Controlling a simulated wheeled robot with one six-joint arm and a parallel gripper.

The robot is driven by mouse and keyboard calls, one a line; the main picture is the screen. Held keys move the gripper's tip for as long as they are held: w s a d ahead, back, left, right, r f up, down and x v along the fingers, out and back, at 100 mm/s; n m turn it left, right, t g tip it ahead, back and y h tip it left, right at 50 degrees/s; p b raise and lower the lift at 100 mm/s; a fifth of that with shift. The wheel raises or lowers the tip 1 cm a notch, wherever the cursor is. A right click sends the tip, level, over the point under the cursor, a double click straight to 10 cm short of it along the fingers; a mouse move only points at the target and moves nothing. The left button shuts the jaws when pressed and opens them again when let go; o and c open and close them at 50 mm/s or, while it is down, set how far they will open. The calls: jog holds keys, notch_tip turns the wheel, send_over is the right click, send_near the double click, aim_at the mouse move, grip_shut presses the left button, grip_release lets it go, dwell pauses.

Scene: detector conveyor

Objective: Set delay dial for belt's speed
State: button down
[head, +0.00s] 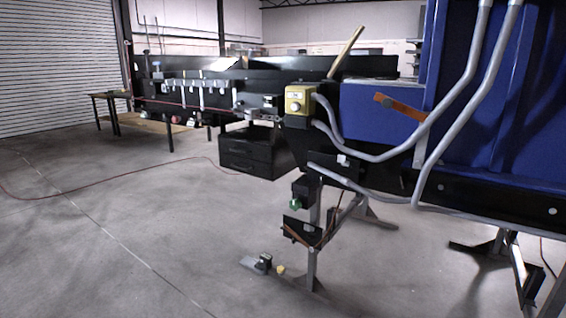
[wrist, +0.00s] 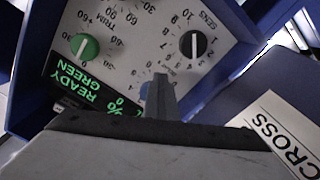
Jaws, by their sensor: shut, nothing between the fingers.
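In the wrist view a pale control panel is seen at a tilt, with its lettering upside down. It carries a green dial (wrist: 84,46) marked TRIM and a black dial (wrist: 193,44) marked SENS. A blue dial (wrist: 146,91) sits lower, mostly hidden behind my gripper; its label cannot be read, so I cannot tell whether it is the delay dial. My gripper (wrist: 160,82) is shut and empty, with its tips over the blue dial. I cannot tell whether they touch it. My gripper is not seen in the head view.
A lit display (wrist: 92,88) reads READY GREEN. A white label (wrist: 280,135) with CROSS lies on a blue surface at right. Grey hoses (head: 445,110) hang at right; open floor (head: 150,230) lies left.

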jog(key=shift+w+d, duration=0.15)
jog(key=shift+s+d+r, duration=0.45)
jog(key=shift+d, duration=0.25)
jog(key=shift+s+d+r, duration=0.15)
jog(key=shift+r, duration=0.05)
dwell(0.5)
jog(key=shift+f, duration=0.1)
jog(key=v, duration=0.6)
jog(key=shift+s+d+f, duration=0.15)
jog(key=shift+d+f, duration=0.05)
dwell(0.5)
